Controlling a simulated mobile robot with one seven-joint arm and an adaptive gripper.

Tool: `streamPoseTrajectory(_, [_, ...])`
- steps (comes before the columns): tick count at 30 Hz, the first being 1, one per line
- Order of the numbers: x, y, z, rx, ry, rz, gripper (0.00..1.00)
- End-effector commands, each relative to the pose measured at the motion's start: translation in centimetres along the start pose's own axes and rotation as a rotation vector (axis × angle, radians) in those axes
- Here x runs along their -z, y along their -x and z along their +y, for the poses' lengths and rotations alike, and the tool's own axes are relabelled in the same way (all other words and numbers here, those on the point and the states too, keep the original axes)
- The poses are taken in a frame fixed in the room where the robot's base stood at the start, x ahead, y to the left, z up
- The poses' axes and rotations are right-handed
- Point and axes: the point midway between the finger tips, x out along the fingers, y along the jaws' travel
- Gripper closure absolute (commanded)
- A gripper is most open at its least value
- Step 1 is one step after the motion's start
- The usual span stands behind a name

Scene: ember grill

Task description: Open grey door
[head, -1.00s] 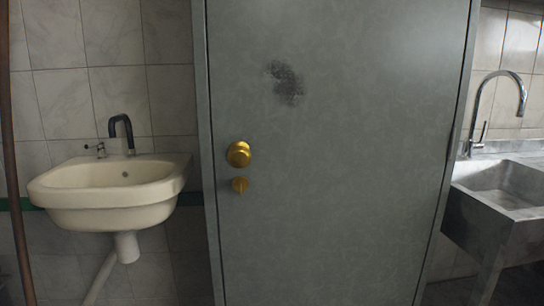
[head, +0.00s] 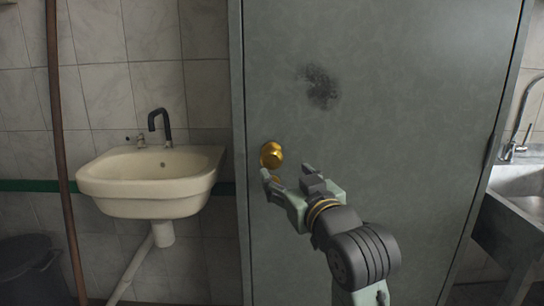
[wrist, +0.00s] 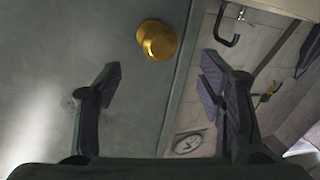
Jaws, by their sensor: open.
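My gripper (head: 288,177) is open and empty, just below and right of the knob in the head view. In the wrist view, the knob (wrist: 157,41) lies ahead of and between the two spread fingers (wrist: 158,82), apart from both.
A cream washbasin (head: 150,180) with a dark tap hangs on the tiled wall at left. A brown vertical pipe (head: 58,130) and a dark bin (head: 30,270) stand further left. A metal sink (head: 520,190) is at right, beside the door.

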Motion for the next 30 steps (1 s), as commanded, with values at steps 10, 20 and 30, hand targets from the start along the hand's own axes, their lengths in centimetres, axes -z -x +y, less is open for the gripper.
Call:
streamPoseTrajectory(10, [0.2,-6.3,-0.1,0.004,-0.001,-0.001,0.38])
streamPoseTrajectory(20, [0.1,-9.9,-0.1,0.001,0.000,0.001,0.38])
streamPoseTrajectory(30, [0.0,-10.1,-0.1,0.001,0.001,0.002,0.40])
